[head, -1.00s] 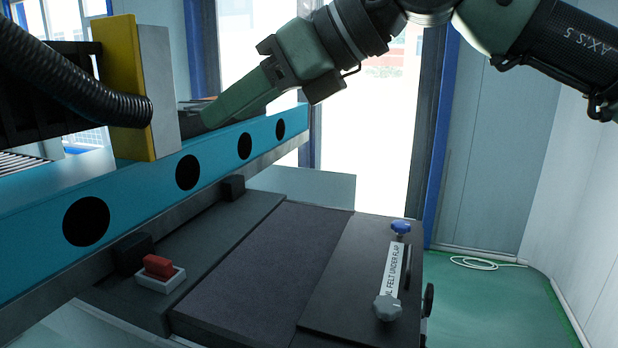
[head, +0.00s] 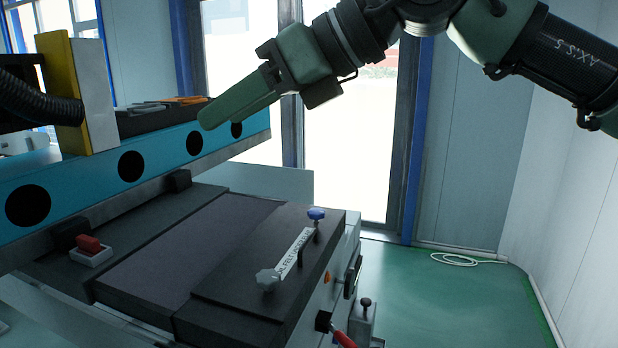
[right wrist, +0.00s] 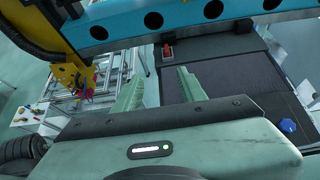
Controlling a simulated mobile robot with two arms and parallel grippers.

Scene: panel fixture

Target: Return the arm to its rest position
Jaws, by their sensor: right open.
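My right gripper (head: 222,118) is raised in the air above the panel fixture, its arm coming in from the upper right in the head view. In the right wrist view, the two fingers of the right gripper (right wrist: 160,90) stand apart with nothing between them. The dark panel (head: 180,236) of the fixture lies below, and it also shows beyond the fingers in the right wrist view (right wrist: 222,72). My left gripper is not in view.
A blue beam (head: 100,178) with dark round holes crosses the left side. A red switch (head: 88,243) sits on the fixture, with a blue knob (head: 316,213) and a grey knob (head: 267,280) on the labelled flap.

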